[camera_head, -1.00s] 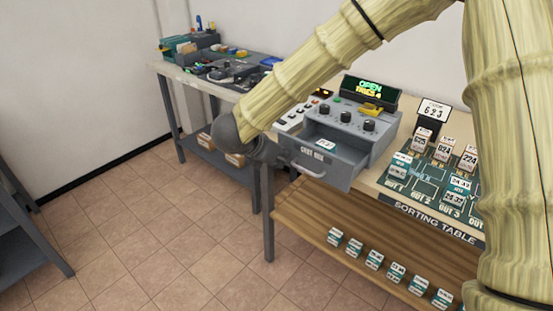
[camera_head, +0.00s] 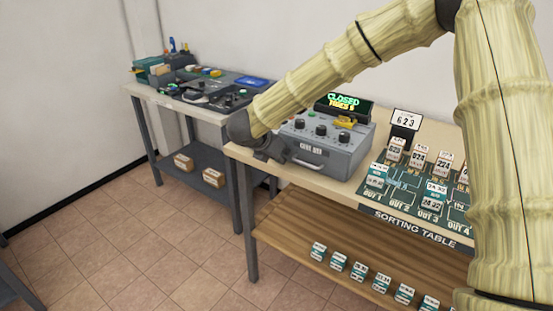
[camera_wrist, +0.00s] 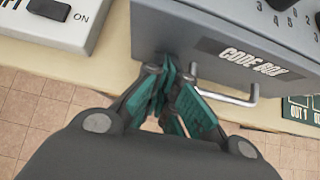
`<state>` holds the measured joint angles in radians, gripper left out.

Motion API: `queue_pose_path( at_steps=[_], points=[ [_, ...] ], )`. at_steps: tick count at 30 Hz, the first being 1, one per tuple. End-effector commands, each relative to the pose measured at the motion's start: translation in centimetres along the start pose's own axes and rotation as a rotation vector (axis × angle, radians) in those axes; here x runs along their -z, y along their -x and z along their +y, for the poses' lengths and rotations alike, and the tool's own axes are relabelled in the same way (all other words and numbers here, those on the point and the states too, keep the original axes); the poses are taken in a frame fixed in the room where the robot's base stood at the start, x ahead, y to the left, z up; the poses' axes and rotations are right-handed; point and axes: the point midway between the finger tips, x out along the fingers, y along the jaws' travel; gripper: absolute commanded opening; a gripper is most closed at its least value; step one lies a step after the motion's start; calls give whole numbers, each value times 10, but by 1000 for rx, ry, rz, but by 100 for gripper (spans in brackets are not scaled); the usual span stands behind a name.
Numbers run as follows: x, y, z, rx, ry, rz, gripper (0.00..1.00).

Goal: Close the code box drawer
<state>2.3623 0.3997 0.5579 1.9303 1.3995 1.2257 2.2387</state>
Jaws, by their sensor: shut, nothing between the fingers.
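The grey code box (camera_head: 345,140) stands on the sorting table with its drawer front (camera_head: 312,154) flush with the body. Its sign (camera_head: 344,105) reads CLOSED in green. In the wrist view the drawer front (camera_wrist: 215,50) carries the CODE BOX label and a metal bar handle (camera_wrist: 235,97). My gripper (camera_head: 278,156) is at the left part of the drawer front. In the wrist view its teal fingers (camera_wrist: 172,92) are together and empty, close to the front and left of the handle's middle. I cannot tell whether they touch it.
The sorting table (camera_head: 285,170) holds a green mat (camera_head: 400,190) with several small labelled boxes, right of the code box. A switch panel (camera_wrist: 50,22) marked ON lies left of it. Another table (camera_head: 175,98) with trays stands behind left. The floor (camera_head: 140,240) in front is clear.

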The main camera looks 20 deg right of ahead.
Motion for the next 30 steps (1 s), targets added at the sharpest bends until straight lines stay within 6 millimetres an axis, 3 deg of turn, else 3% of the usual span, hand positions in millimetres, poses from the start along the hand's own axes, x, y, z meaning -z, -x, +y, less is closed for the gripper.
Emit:
queue_pose_path(
  at_steps=[8,14,18,30],
  points=[
    [-5,-1,0,3,-6,-9,0],
    [9,11,3,1,-1,-8,0],
    [26,26,6,-1,0,-5,0],
    [28,103,11,-8,6,-4,0]
  ],
)
